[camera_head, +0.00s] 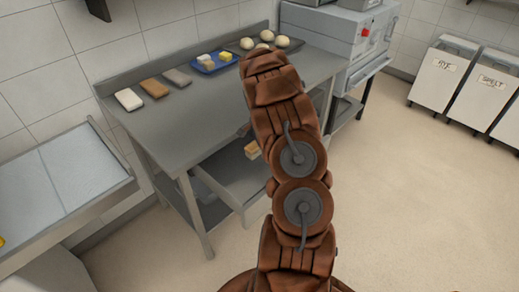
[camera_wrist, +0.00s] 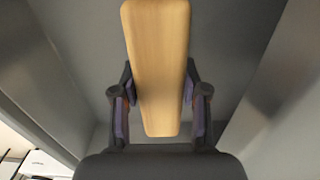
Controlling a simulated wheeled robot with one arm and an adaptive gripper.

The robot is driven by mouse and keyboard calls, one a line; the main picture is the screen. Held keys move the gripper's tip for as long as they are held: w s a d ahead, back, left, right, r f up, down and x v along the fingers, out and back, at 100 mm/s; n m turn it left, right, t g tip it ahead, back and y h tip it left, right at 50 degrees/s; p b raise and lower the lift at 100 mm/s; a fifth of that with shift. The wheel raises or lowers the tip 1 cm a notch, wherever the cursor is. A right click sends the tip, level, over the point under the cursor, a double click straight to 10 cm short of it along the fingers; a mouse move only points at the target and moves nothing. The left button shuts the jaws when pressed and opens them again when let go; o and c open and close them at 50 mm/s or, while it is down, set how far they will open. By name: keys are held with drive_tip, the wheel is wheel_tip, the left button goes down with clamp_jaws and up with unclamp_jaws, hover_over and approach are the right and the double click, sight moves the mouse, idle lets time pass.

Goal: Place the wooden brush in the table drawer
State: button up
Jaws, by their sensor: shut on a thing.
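The wooden brush (camera_wrist: 158,40) is a long, pale tan block, held between the two fingers of my gripper (camera_wrist: 159,82) in the wrist view. Its end also shows in the head view (camera_head: 252,149), just left of my arm. The table drawer (camera_head: 232,176) stands pulled out below the metal tabletop. In the wrist view, the grey drawer interior (camera_wrist: 85,50) surrounds the brush, with walls on both sides. I cannot tell whether the brush touches the drawer floor. My arm hides most of my gripper and part of the drawer in the head view.
The tabletop (camera_head: 200,105) holds a white block (camera_head: 128,99), a brown block (camera_head: 154,88), a grey block (camera_head: 177,77), a blue tray (camera_head: 204,70) and several dough balls (camera_head: 283,41). A grey oven (camera_head: 335,45) stands right. Bins (camera_head: 442,75) stand far right. Floor there is clear.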

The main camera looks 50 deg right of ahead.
drive_tip(key=shift+f+p, duration=0.65)
drive_tip(key=shift+f, duration=1.4)
drive_tip(key=shift+f, duration=0.2)
drive_tip(key=o, duration=1.1)
drive_tip(key=shift+r, duration=0.1)
